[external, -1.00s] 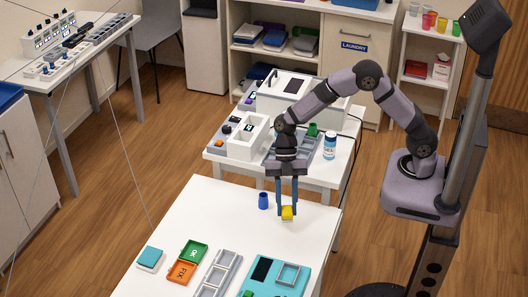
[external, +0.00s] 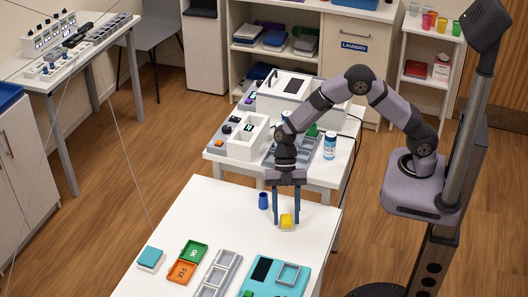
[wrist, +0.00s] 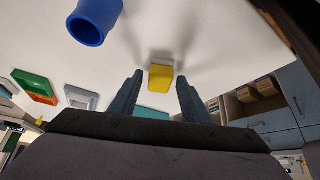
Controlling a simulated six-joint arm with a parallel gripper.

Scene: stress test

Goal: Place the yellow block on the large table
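The yellow block (external: 287,221) rests on the large white table (external: 215,215), near its far right edge. My gripper (external: 287,222) is above and around it, with its two fingers spread on either side. In the wrist view the yellow block (wrist: 161,78) shows beyond the open fingertips (wrist: 158,78), with a gap on both sides. The fingers do not touch the block there. The underside of the block is hidden.
A blue cup (external: 263,200) stands just left of my gripper. Green (external: 193,251) and orange (external: 182,272) trays, a grey tray (external: 216,275) and a teal panel (external: 272,277) lie nearer the front. A smaller table (external: 318,172) stands behind. The table's middle is clear.

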